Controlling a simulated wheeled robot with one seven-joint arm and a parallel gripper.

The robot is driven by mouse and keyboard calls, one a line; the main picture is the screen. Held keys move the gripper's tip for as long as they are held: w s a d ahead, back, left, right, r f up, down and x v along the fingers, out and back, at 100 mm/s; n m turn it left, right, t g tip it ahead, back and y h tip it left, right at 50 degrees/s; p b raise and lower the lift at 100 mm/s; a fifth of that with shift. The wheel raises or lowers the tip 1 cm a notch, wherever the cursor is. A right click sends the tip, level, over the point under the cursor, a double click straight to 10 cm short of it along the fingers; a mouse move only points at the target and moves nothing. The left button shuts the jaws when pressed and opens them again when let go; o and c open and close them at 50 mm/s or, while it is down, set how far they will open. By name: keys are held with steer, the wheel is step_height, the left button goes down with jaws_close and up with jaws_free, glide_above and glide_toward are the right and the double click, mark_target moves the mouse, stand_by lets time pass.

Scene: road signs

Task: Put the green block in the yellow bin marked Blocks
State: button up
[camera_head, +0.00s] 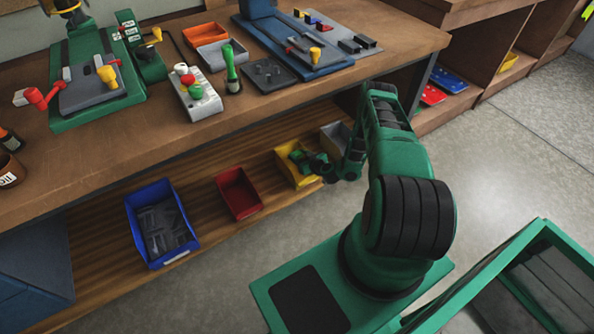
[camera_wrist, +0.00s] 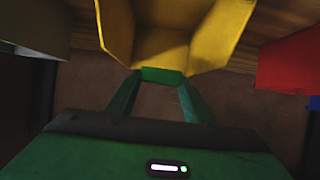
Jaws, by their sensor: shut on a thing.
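The green block (camera_wrist: 162,75) is held between the two green fingertips of my gripper (camera_wrist: 162,79) in the wrist view. The yellow bin (camera_wrist: 118,30) is just ahead, and the block overlaps its near edge in that view. I cannot tell whether the block is above the rim or inside. In the head view the yellow bin (camera_head: 285,159) stands on the lower shelf, with my gripper (camera_head: 303,160) over it and partly covering it. The block cannot be told apart from the green gripper there. The Blocks marking is not readable.
A red bin (camera_head: 239,192) stands left of the yellow bin and a grey bin (camera_head: 336,137) right of it. A blue bin (camera_head: 162,222) with dark parts is farther left. The workbench top (camera_head: 110,165) overhangs the shelf.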

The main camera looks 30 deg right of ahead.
steer(key=shift+d+f, duration=0.15)
steer(key=shift+f, duration=3.8)
steer(key=shift+f, duration=0.6)
steer(key=o, duration=1.1)
steer(key=shift+r, duration=0.1)
steer(key=shift+s+r, duration=0.15)
steer(key=shift+r, duration=0.5)
steer(key=v, duration=1.1)
steer(key=shift+s+r, duration=0.1)
steer(key=shift+s, duration=0.25)
